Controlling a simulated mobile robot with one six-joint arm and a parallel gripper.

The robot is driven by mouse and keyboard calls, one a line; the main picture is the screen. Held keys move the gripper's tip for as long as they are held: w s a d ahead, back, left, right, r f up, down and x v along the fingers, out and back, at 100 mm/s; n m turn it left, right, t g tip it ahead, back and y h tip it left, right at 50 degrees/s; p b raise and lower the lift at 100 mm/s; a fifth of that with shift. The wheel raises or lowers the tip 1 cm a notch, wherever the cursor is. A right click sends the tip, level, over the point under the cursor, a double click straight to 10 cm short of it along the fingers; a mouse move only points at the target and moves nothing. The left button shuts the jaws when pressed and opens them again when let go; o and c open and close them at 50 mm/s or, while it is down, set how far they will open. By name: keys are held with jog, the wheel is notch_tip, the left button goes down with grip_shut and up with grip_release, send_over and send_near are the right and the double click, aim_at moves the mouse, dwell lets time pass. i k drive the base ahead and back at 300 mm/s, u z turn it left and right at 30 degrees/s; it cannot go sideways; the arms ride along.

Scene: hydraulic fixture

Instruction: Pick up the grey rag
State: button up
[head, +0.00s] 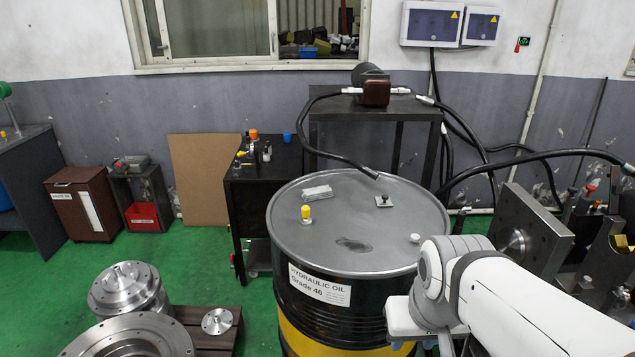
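A small light-grey, folded-looking piece (317,192) lies flat on the back left of the oil drum's top (300,258). It may be the grey rag, but it is too small to tell cloth from a block. A dark flat patch (353,244) near the front middle of the drum top looks like a stain. My white arm reaches in from the lower right and bends down at the drum's right side. My gripper does not show, and nothing of mine touches the grey piece.
On the drum top also stand a yellow-capped fitting (306,213), a small metal square with a knob (383,201) and a pale cap (415,238). A black hose (325,153) droops over the drum's back edge. Steel plates (530,235) stand right; machined flanges (130,290) sit lower left.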

aim_at(323, 192)
jog(key=z, duration=0.05)
jog(key=i, duration=1)
jog(key=u, duration=0.05)
